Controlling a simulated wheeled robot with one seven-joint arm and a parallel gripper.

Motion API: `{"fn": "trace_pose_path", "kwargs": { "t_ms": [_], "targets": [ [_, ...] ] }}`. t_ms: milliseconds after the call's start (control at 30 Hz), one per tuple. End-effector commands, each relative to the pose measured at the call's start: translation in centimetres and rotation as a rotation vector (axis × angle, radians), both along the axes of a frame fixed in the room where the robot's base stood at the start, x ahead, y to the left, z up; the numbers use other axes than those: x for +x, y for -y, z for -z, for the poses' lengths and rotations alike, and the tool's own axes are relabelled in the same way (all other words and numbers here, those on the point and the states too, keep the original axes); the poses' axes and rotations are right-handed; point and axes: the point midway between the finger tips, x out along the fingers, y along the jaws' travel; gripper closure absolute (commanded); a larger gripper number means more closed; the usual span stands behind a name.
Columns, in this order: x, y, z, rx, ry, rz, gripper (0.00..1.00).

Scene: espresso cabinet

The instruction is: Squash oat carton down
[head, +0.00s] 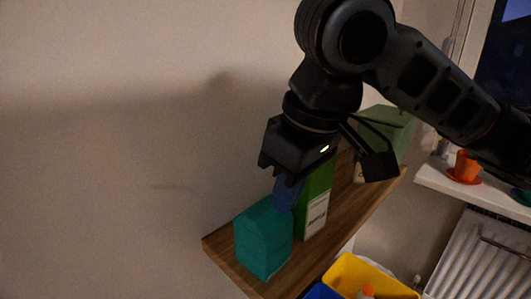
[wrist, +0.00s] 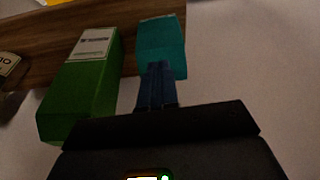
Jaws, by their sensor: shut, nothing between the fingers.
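A teal carton (head: 262,242) stands near the front end of a wooden shelf (head: 232,251). It also shows in the wrist view (wrist: 162,36). I cannot read any name on it, so I cannot tell for sure that it is the oat carton. My gripper (head: 283,206) points down over the carton's top, at its right side. Its blue fingers are shut together and empty. In the wrist view the fingertips (wrist: 157,66) overlap the carton's near end and hide part of it. I cannot tell whether they touch it.
A taller green box (head: 318,186) with a white label stands close behind the carton, right beside my fingers. A pale green box (head: 392,128) is farther back. The wall is at left. A yellow bin (head: 362,272) is below; an orange cup (head: 466,164) is on the sill.

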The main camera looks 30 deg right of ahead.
Motion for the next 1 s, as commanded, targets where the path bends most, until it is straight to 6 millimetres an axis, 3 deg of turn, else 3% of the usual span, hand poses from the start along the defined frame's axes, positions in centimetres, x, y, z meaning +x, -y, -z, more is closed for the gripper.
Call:
{"fn": "trace_pose_path", "kwargs": {
  "t_ms": [167, 400, 600, 1000],
  "targets": [
    [-0.2, 0.0, -1.3, 0.001, 0.002, 0.0, 1.0],
    [-1.2, 0.3, -5.1, 0.0, 0.003, -0.001, 1.0],
    [-1.7, 0.5, -7.2, -0.001, 0.001, 0.0, 1.0],
    [-1.8, 0.5, -7.5, 0.0, 0.0, 0.0, 1.0]
  ]
}}
